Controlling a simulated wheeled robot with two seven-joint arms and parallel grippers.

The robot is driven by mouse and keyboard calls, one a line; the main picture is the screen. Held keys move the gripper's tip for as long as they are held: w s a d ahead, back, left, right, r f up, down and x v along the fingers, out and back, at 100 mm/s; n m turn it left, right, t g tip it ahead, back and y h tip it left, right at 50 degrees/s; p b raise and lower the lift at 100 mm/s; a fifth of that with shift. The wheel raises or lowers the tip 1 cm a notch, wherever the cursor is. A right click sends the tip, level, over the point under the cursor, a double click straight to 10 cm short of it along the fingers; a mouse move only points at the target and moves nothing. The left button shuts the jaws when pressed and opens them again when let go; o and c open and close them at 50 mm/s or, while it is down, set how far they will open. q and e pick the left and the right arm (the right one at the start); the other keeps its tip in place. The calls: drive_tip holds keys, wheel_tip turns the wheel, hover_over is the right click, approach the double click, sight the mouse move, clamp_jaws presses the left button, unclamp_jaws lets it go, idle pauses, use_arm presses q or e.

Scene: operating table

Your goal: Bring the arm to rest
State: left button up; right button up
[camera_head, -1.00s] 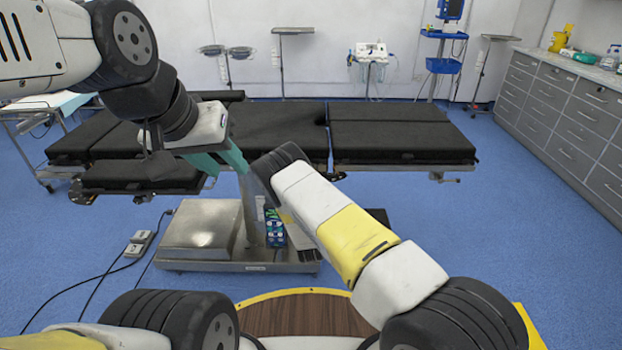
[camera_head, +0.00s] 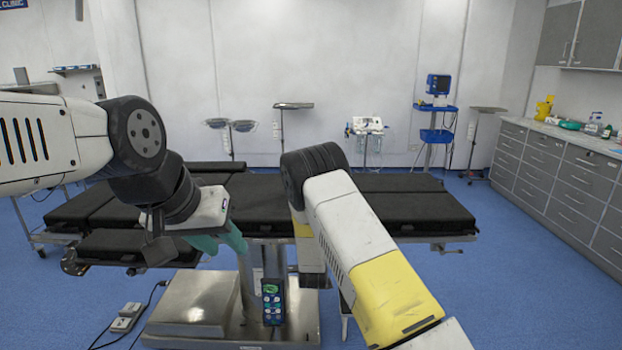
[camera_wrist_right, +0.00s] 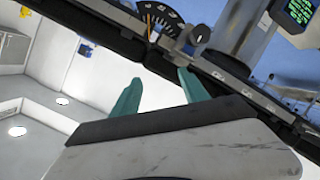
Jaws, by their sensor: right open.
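My left arm comes in from the left in the head view, and its gripper (camera_head: 227,251) hangs in front of the operating table (camera_head: 262,197). Its teal fingers stand apart with nothing seen between them. My right arm (camera_head: 345,230) rises from the lower right, bends at a black joint and points down in front of the table. Its gripper is hidden in the head view. In the right wrist view, the right gripper (camera_wrist_right: 159,76) is open and empty, with its two teal fingers well apart.
The table's metal base (camera_head: 195,303) and a hand control (camera_head: 272,302) are below the arms. A foot pedal (camera_head: 127,317) with cables lies on the floor at left. Grey cabinets (camera_head: 560,180) line the right side, with clear blue floor before them.

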drive_tip(key=s+d+r+m+g+y, duration=0.25)
drive_tip(key=s+r, duration=0.45)
drive_tip(key=r, duration=0.6)
drive_tip(key=s+d+r+m+g+y, duration=0.1)
drive_tip(key=s+d+r+m+g, duration=0.2)
drive_tip(key=s+r, duration=0.65)
drive_tip(key=s+d+r+g, duration=0.1)
drive_tip(key=s+d+r, duration=0.1)
drive_tip(key=s, duration=0.7)
drive_tip(key=s+d+r+m+g, duration=0.1)
drive_tip(key=s+d+r, duration=0.1)
drive_tip(key=s, duration=0.7)
drive_tip(key=s+d+r+g, duration=0.1)
drive_tip(key=s+r, duration=0.3)
drive_tip(key=s, duration=0.5)
drive_tip(key=shift+s+d+r, duration=0.2)
drive_tip(key=shift+d, duration=0.4)
drive_tip(key=shift+m, duration=0.25)
